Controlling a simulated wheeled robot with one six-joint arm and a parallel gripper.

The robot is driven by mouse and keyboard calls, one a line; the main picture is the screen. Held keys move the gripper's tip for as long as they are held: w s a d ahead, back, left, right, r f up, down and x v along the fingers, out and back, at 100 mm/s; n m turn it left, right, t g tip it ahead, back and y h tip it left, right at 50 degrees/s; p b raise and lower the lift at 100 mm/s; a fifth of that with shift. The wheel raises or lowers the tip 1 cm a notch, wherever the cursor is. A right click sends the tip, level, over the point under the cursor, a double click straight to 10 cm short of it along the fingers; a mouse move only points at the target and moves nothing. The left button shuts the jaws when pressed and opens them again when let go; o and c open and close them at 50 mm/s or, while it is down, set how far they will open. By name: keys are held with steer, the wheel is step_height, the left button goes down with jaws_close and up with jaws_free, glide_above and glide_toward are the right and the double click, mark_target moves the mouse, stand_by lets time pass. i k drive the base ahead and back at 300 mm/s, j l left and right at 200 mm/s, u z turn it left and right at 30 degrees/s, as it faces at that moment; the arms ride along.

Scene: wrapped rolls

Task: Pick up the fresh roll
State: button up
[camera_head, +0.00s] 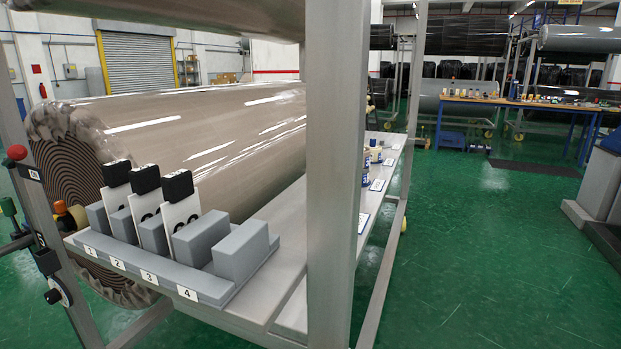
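No roll is marked as fresh, so I cannot tell which one it is. A large brown roll (200,135) in glossy clear wrap lies in the metal rack at left, its spiral end facing me. A small beige cylinder, perhaps a tape roll (78,215), sits by the rack's left post with an orange piece beside it. Small cylindrical items (375,154), some with blue markings, stand on the far part of the grey shelf (285,275), partly hidden by the upright post. My gripper is not in view.
A thick metal post (335,180) stands in front. A blue table (520,103) stands farther back.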

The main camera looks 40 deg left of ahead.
mark_target(375, 153)
steer(key=k+j, duration=0.1)
steer(key=j, duration=0.4)
steer(key=k+j, duration=0.1)
steer(key=j, duration=0.35)
steer(key=k+j, duration=0.15)
steer(key=j, duration=0.35)
steer(key=k+j, duration=0.1)
steer(key=j, duration=0.4)
steer(key=k+j, duration=0.1)
steer(key=j, duration=0.35)
steer(key=k+j, duration=0.1)
steer(key=j, duration=0.4)
steer(key=k+j, duration=0.1)
steer(key=j, duration=0.35)
steer(key=k+j, duration=0.1)
steer(key=j, duration=0.4)
